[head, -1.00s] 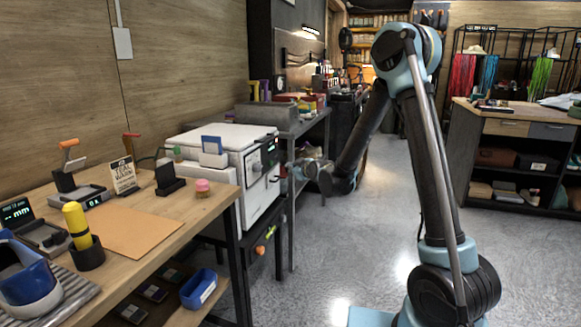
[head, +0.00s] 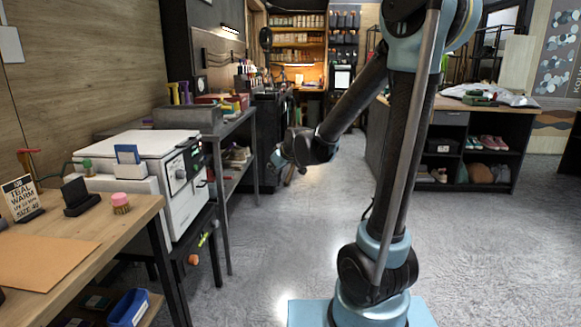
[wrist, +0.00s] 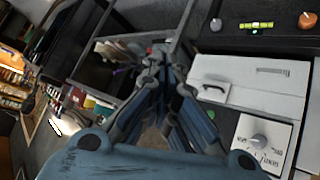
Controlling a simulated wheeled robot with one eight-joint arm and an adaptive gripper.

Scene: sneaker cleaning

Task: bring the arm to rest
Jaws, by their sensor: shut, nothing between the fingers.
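My arm (head: 345,110) is raised and bent at the elbow over the open floor. My gripper (head: 280,160) hangs at its end, right of the white machine and apart from it. In the wrist view the fingers of my gripper (wrist: 166,62) are drawn together with nothing held. The wrist view looks sideways at the white machine with its dial (wrist: 260,140) and at a shelf.
A white machine (head: 135,145) stands on a dark stand at the left. A wooden workbench (head: 105,235) is at the lower left, a metal bench (head: 228,128) behind. A dark counter with shelves (head: 470,130) stands at the right. Grey floor (head: 250,265) is clear between them.

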